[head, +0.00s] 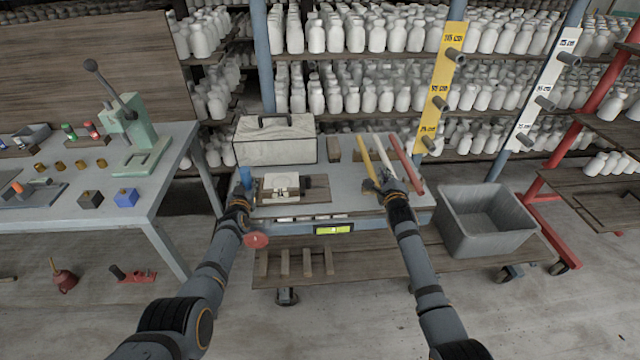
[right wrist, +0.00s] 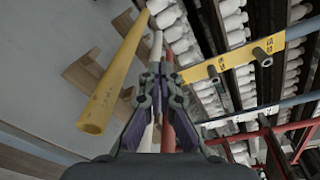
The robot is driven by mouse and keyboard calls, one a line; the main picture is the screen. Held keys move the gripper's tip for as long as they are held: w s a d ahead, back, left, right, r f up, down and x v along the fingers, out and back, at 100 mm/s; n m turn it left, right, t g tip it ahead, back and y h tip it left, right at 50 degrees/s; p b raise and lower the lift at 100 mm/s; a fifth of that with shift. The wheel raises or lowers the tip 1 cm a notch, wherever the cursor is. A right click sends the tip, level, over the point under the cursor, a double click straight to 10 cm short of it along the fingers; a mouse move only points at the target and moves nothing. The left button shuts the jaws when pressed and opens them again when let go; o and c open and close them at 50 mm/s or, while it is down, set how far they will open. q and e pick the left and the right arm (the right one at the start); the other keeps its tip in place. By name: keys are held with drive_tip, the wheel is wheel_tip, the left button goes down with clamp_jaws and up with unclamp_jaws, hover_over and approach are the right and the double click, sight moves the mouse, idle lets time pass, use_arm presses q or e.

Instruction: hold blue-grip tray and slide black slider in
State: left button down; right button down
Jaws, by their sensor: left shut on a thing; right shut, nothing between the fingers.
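A brown board-like tray (head: 318,189) lies on the grey bench, with an upright blue grip (head: 246,176) at its left end. A white block (head: 281,181) sits on the tray, with small dark parts at its front edge. I cannot tell whether one of these is the black slider. My left gripper (head: 243,194) is shut on the blue grip, and its fingers are partly hidden by the wrist. My right gripper (head: 385,178) is shut and empty above the bench's right part, close to the coloured tubes; it also shows in the right wrist view (right wrist: 160,78).
Yellow (head: 367,163), white (head: 381,158) and red (head: 407,165) tubes lie around my right gripper. A pale case (head: 274,143) stands behind the tray. A grey bin (head: 485,220) is right of the bench. Some bench surface between tray and tubes is clear.

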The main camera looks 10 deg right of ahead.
sight(316, 192)
use_arm(q)
drive_tip(key=shift+s+f, duration=0.15)
drive_tip(key=shift+f, duration=0.15)
use_arm(e)
drive_tip(key=a+n+y, duration=0.1)
drive_tip(key=s+a+f+n+t+y, duration=0.1)
drive_tip(key=a+n, duration=0.1)
drive_tip(key=a+n+y, duration=0.1)
drive_tip(key=a+n, duration=0.1)
drive_tip(key=shift+s+f+t, duration=0.2)
drive_tip(key=shift+s+t, duration=0.1)
drive_tip(key=shift+t, duration=0.1)
drive_tip(key=s+a+f+n+y, duration=0.1)
drive_tip(key=a+n+y, duration=0.1)
drive_tip(key=s+a+f+n+g+y, duration=0.1)
drive_tip(key=a+f+n, duration=0.1)
drive_tip(key=a, duration=0.1)
drive_tip(key=s+a+f+n+y, duration=0.1)
drive_tip(key=a+n+y, duration=0.1)
drive_tip(key=shift+s+a+f+n+g+y, duration=0.15)
drive_tip(key=shift+a+n+g+y, duration=0.15)
drive_tip(key=shift+n+g, duration=0.1)
drive_tip(key=x, duration=0.9)
drive_tip(key=shift+w, duration=0.4)
drive_tip(key=shift+w+a, duration=0.1)
drive_tip(key=shift+a, duration=0.2)
drive_tip(key=shift+s+a, duration=0.15)
drive_tip(key=shift+a, duration=0.7)
drive_tip(key=shift+s+a, duration=0.1)
drive_tip(key=shift+a, duration=0.8)
